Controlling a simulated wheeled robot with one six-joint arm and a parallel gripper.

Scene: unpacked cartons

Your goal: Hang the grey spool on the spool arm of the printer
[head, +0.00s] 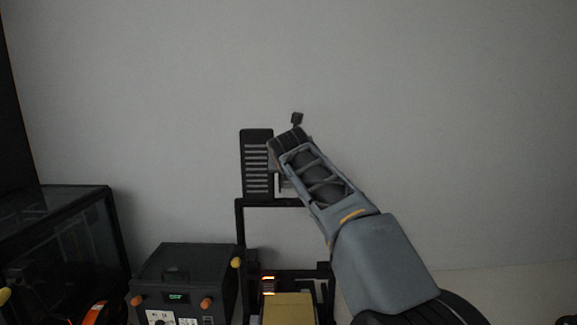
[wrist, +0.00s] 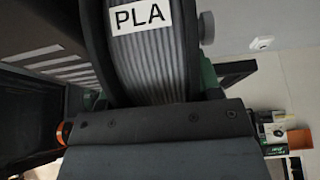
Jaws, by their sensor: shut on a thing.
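The grey spool (wrist: 150,55), with a white PLA label, fills the upper middle of the wrist view. My gripper (wrist: 150,108) is shut on its near rim. In the head view my gripper (head: 284,148) is at the top of the printer (head: 240,222), beside a black slotted panel (head: 257,160), and it mostly hides the spool. A small dark knob (head: 297,118), apparently the tip of the spool arm, shows just above my gripper. A grey round knob (wrist: 207,27) shows right of the spool in the wrist view. Whether the spool is around the arm is hidden.
A dark box with a green display (head: 178,285) stands left of the printer, and a dark glass-sided enclosure (head: 60,245) is further left. An orange ring (head: 95,313) shows at the lower left. The wall behind is bare, with free room above and right of the printer.

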